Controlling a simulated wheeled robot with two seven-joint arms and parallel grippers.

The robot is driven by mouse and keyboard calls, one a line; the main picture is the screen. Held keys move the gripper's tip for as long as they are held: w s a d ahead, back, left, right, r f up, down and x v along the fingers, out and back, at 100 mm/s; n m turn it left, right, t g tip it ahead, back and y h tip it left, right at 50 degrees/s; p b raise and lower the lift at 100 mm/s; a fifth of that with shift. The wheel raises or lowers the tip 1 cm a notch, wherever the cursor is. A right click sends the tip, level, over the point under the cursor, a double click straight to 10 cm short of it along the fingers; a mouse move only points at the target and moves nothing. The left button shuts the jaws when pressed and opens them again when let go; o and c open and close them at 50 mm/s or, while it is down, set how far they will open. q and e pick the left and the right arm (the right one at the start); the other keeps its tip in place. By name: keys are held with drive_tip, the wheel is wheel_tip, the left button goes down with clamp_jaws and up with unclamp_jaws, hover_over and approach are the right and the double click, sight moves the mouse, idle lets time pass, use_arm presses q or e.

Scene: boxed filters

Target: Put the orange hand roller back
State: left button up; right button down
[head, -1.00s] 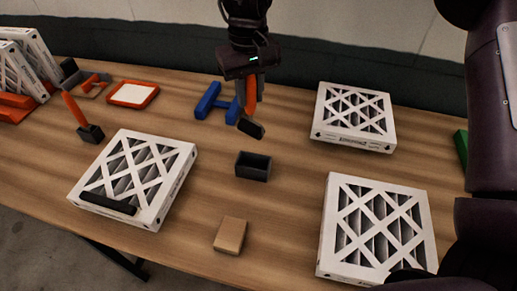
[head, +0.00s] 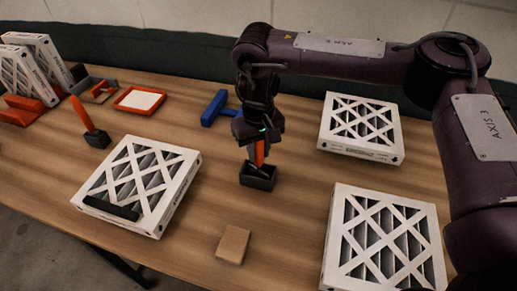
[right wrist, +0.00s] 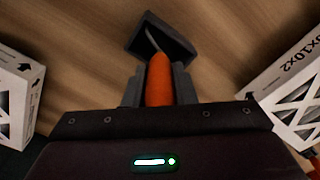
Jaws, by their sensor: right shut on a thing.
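The orange hand roller (head: 260,153) is upright in my right gripper (head: 257,150), which is shut on its orange handle. Its lower end is in or right over the small dark open holder (head: 259,180) on the table. The right wrist view shows the orange handle (right wrist: 159,80) between the fingers (right wrist: 158,88) and the dark holder (right wrist: 160,38) just beyond it. Whether the roller touches the holder's bottom is hidden. My left gripper is not in view.
A second orange-handled tool (head: 82,115) stands in a dark block at left. White boxed filters lie at left (head: 140,180), far right (head: 360,128) and near right (head: 384,240). A tan block (head: 233,244) is in front, a blue piece (head: 215,108) behind.

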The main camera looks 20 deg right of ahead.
drive_tip(key=shift+a, duration=0.1)
drive_tip(key=shift+f, duration=0.1)
drive_tip(key=c, duration=1.2)
unclamp_jaws()
wheel_tip(320, 180, up, 12)
drive_tip(key=shift+r, duration=0.2)
